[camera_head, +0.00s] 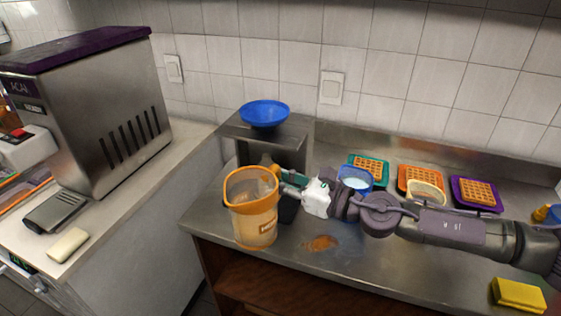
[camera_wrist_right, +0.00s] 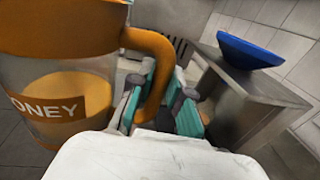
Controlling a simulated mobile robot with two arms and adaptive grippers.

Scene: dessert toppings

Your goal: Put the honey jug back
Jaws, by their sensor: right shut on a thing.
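The honey jug (camera_head: 254,212) is a clear jug with an orange rim, handle and label, part full of amber honey. It looks upright near the front left corner of the steel counter; I cannot tell whether its base touches the counter. My right gripper (camera_head: 278,176) reaches it from the right and is shut on its handle. In the right wrist view the jug (camera_wrist_right: 65,75) fills the left side, and its orange handle passes between the teal-padded fingers of the gripper (camera_wrist_right: 158,110). My left gripper is not in view.
A blue bowl (camera_head: 264,113) sits on a steel stand (camera_head: 270,139) behind the jug. A blue container (camera_head: 355,179) and teal, orange and purple waffle trays (camera_head: 477,192) stand to the right. A brown spill (camera_head: 322,243) marks the counter. A yellow sponge (camera_head: 518,294) lies front right.

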